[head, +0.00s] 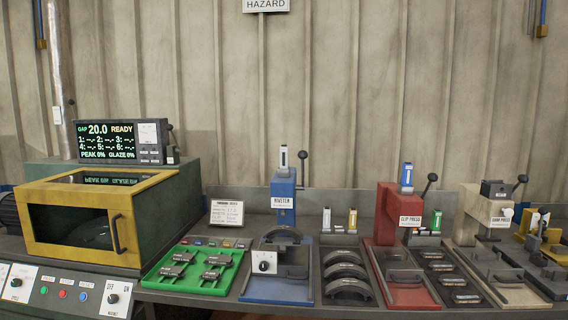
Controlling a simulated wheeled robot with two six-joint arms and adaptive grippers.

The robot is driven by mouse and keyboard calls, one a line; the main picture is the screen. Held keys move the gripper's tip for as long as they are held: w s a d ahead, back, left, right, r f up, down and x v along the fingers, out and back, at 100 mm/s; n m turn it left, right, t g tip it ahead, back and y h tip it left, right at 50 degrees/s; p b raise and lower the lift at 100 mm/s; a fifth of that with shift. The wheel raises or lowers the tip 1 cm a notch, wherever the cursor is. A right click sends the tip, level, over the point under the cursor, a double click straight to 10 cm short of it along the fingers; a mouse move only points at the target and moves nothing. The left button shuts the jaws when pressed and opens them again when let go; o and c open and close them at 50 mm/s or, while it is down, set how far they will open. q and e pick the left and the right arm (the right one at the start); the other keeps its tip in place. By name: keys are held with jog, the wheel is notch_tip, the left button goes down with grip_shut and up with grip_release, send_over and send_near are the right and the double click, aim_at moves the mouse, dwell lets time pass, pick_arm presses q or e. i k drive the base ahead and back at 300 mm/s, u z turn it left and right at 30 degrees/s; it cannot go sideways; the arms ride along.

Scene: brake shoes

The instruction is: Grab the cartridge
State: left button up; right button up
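Several small cartridge-like upright pieces are in the head view. A white one with a dark band (284,157) stands on top of the blue riveter (283,197). A blue and white one (407,175) stands on top of the red clip press (411,207). A green and white one (436,220) stands right of the red press. I cannot tell which one the task means. Neither of my grippers is in view.
A yellow-framed oven-like box (82,221) stands at the left under a display (121,142). A green tray (196,268) holds several metal parts. Curved shoes (346,272) lie between the blue and red presses. A beige press (484,212) stands at the right. The bench is crowded.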

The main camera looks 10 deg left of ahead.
aim_at(283, 148)
jog(key=z, duration=0.5)
jog(key=i, duration=0.45)
jog(key=z, duration=0.7)
jog(key=i, duration=1.2)
jog(key=u, duration=0.8)
